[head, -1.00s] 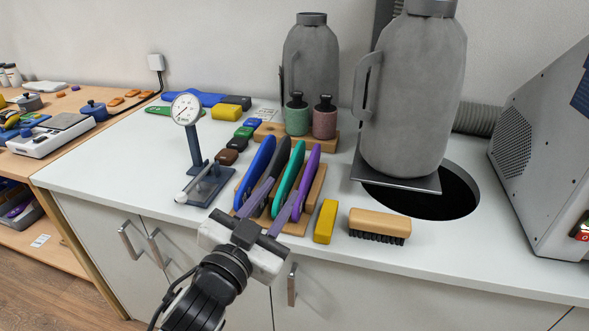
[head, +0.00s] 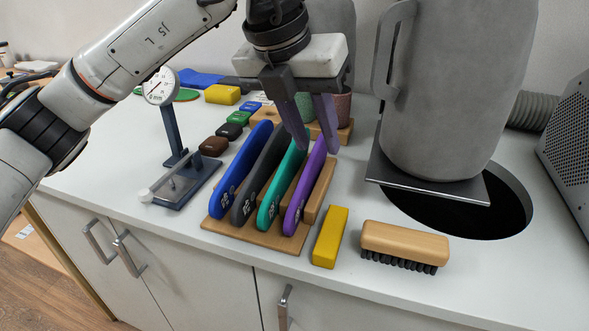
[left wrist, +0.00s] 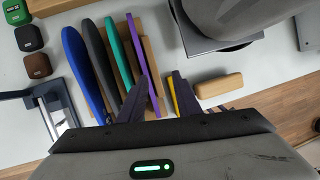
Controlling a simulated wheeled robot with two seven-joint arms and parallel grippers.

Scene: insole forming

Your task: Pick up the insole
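Several upright insoles stand in a row in a wooden rack (head: 213,226): a blue one (head: 241,171), a dark grey one (head: 258,172), a teal one (head: 279,190) and a purple one (head: 302,195). All four also show in the left wrist view, with the purple one (left wrist: 143,62) nearest the fingers. My left gripper (head: 319,150) is above the rack's far right part. Its fingers are apart, one toward each side of the purple insole's far end. Contact cannot be told. My right gripper is out of view.
A yellow block (head: 330,237) and a wooden brush (head: 405,243) lie right of the rack. A dial gauge stand (head: 178,150) is on the left. A large grey canister (head: 455,95) stands by a dark round opening (head: 440,215). Bare counter lies in front of the rack.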

